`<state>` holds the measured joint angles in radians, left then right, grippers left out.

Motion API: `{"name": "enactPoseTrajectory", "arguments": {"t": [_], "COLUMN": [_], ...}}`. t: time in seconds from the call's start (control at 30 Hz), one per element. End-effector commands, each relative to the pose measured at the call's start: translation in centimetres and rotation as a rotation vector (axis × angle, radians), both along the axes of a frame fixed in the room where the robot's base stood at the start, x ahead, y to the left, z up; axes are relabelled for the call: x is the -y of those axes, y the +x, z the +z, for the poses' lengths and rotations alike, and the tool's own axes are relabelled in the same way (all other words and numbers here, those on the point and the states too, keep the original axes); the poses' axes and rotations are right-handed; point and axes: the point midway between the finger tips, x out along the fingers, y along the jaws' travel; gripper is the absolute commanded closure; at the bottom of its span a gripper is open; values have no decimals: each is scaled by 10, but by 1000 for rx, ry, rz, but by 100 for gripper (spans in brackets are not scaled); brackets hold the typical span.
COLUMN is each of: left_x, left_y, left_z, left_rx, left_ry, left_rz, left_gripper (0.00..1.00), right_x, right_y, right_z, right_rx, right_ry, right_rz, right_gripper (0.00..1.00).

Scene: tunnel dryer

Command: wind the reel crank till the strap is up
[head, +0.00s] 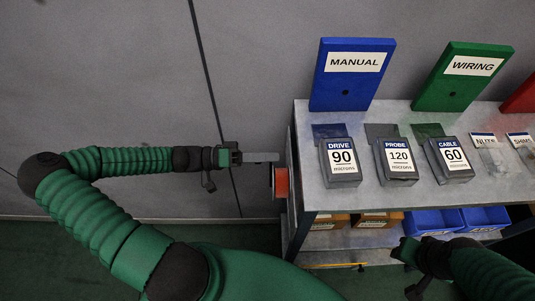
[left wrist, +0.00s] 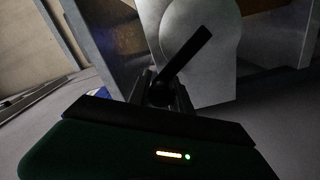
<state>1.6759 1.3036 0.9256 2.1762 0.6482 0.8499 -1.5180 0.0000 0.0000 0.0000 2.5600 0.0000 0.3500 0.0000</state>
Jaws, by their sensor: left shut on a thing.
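In the left wrist view, a dark crank arm (left wrist: 187,53) slants across a pale round reel face (left wrist: 206,28). My left gripper (left wrist: 163,95) is shut on the crank's dark handle at the arm's lower end. In the head view, my left gripper (head: 250,157) reaches right to the left end of the bench, and the crank is hard to make out there. An orange-red part (head: 281,182) shows just below the fingers; I cannot tell whether it is reel or strap. My right gripper (head: 412,262) is low at the right, with its jaw opening unclear.
A grey bench (head: 310,190) bears DRIVE (head: 341,163), PROBE (head: 396,162) and CABLE (head: 449,160) blocks. Blue MANUAL (head: 350,92) and green WIRING (head: 460,92) boards stand behind. Blue bins (head: 433,222) sit on the shelf below. The wall side left of the bench is clear.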

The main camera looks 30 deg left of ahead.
Motion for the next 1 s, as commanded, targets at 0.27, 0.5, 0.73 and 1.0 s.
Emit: {"name": "enactPoseTrajectory", "arguments": {"t": [0.27,0.5,0.73,1.0], "left_x": [3,2,0,-13], "left_y": [-3,-2,-1,-8], "left_z": [-6,-5,-4,-5], "left_rx": [-8,-5,-4,-4], "left_ry": [7,5,3,4], "left_rz": [-8,-6,-6,-1], "left_gripper": [100,54,54,54], "right_x": [0,0,0,0], "right_y": [0,0,0,0], "right_z": [-2,-1,-1,-4], "right_rx": [0,0,0,0], "right_ry": [0,0,0,0], "right_rz": [0,0,0,0], "right_gripper": [64,64,64,64]}}
